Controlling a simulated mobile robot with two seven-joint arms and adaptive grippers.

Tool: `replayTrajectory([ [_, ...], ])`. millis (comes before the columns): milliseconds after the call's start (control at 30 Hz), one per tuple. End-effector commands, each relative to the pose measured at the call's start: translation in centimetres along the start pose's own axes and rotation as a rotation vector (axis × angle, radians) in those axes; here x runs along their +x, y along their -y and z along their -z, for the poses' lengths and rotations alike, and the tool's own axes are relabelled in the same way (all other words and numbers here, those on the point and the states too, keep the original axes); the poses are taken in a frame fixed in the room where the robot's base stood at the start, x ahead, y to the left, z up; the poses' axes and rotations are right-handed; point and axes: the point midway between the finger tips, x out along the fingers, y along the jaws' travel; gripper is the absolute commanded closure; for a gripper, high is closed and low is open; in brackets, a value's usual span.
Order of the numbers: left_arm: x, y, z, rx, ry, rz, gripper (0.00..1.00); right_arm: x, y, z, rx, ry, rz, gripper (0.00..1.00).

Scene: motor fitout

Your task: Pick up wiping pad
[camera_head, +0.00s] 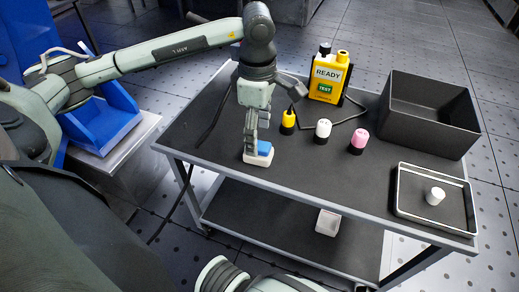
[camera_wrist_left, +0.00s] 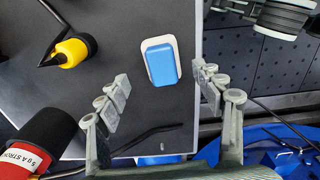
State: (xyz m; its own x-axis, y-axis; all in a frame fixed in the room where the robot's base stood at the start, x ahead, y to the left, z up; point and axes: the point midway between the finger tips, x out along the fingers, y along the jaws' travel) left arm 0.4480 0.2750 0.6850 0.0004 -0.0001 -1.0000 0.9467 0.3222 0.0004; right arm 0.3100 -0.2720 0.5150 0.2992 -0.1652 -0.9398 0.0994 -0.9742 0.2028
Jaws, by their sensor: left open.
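The wiping pad (camera_head: 264,149), a small block with a blue top and a white base, lies on the dark top of the cart (camera_head: 215,135), near its front edge. My left gripper (camera_head: 257,140) points down just over the pad, and its fingers partly cover it in the head view. In the left wrist view the pad (camera_wrist_left: 162,65) shows whole, ahead of the gap between the open fingers (camera_wrist_left: 164,88). No finger visibly grips it. My right gripper is not recognisable in either view.
Yellow (camera_head: 288,121), white (camera_head: 323,130) and pink (camera_head: 359,139) capped pieces stand right of the pad. Behind are a yellow READY tester (camera_head: 328,77) and its cable. A black bin (camera_head: 455,130) and a tray (camera_head: 402,208) with a white cylinder (camera_head: 435,196) occupy the right end.

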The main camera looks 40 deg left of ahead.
Motion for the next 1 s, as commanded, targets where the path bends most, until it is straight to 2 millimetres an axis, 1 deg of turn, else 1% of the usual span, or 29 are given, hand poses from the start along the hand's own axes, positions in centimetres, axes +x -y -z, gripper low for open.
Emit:
replayTrajectory([
  [33,0.9,0.3,0.0,0.001,-0.002,0.005,0.33,0.0,0.0,0.0,0.0,-0.001,0.0,1.0],
  [100,1.9,0.6,-0.1,0.001,-0.001,0.004,0.33,0.1,0.0,0.1,0.0,-0.002,0.001,1.0],
  [200,3.2,0.5,-0.1,-0.001,0.0,0.003,0.33,0.7,0.0,0.0,-0.001,0.002,0.001,1.0],
  [300,3.8,0.5,-0.1,0.0,-0.001,0.001,0.33,0.8,0.0,0.0,-0.001,0.004,0.001,1.0],
  [500,3.8,0.4,-0.1,0.001,0.0,0.0,0.33,0.6,-0.1,0.7,0.001,-0.009,-0.001,1.0],
  [533,3.8,0.4,-0.1,0.001,0.0,0.0,0.34,0.6,-0.1,0.7,0.002,-0.01,-0.001,1.0],
  [900,3.8,0.4,-0.1,0.001,0.0,0.0,0.8,0.5,0.0,0.6,0.001,-0.009,0.0,1.0],
  [967,3.8,0.4,-0.1,0.001,0.0,0.0,0.86,0.5,0.0,0.6,0.001,-0.008,0.0,1.0],
  [1000,3.8,0.4,-0.1,0.001,0.0,0.0,0.86,0.5,0.0,0.5,0.0,-0.007,0.0,1.0],
])
